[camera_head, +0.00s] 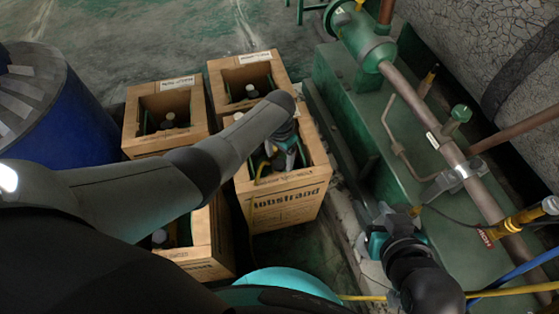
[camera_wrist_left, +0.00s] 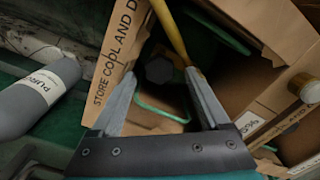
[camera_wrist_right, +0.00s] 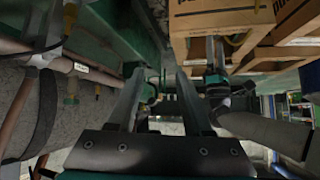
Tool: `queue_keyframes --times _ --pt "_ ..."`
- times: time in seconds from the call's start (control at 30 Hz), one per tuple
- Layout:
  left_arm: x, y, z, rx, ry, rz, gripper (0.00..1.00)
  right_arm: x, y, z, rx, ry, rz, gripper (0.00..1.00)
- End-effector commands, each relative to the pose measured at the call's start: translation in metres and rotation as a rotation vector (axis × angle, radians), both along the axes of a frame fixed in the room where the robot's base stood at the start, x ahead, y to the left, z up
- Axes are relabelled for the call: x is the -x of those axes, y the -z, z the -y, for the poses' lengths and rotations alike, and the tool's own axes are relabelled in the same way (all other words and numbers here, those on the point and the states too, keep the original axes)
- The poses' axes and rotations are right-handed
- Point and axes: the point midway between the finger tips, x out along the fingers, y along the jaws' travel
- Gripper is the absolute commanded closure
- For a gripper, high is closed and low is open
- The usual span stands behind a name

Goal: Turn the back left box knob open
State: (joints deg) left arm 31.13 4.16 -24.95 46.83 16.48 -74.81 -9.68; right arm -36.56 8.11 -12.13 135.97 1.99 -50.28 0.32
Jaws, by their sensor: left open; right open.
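The back left box (camera_head: 141,133) is an open cardboard carton at the far left of the group, with a grey-topped bottle knob (camera_head: 168,120) inside. No gripper is at this knob. My left gripper (camera_head: 275,163) is over the front right box (camera_head: 290,200), which has a yellow hose at its opening. In the left wrist view the gripper (camera_wrist_left: 160,85) is open, and a dark many-sided knob (camera_wrist_left: 160,69) shows beyond and between its fingertips. My right gripper (camera_head: 384,232) is open and apart from the boxes, beside the green machinery. Whether the back left knob is open I cannot tell.
The back right box (camera_head: 278,74) and front left box (camera_head: 205,258) also hold bottles. A blue drum (camera_head: 62,115) stands left of the boxes. Green machinery with pipes (camera_head: 425,110) lies to the right. My left arm crosses above the boxes. Floor behind the boxes is clear.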

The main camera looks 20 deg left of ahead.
Motion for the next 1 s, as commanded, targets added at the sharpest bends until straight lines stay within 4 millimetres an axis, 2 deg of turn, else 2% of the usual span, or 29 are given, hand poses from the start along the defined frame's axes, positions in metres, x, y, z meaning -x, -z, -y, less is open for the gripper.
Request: queue_keyframes --times 0.4,0.83,1.0 --pt "0.0 0.015 0.0 0.0 0.0 -0.001 0.21 -0.009 -0.003 -0.022 -0.091 -0.019 0.167 0.5" --pt "0.0 0.016 0.0 0.0 0.0 0.0 0.21 -0.011 -0.006 -0.025 -0.104 -0.02 0.192 0.5" --pt "0.0 0.016 0.0 0.0 0.0 0.0 0.39 -0.01 -0.006 -0.024 -0.104 -0.02 0.192 0.5"
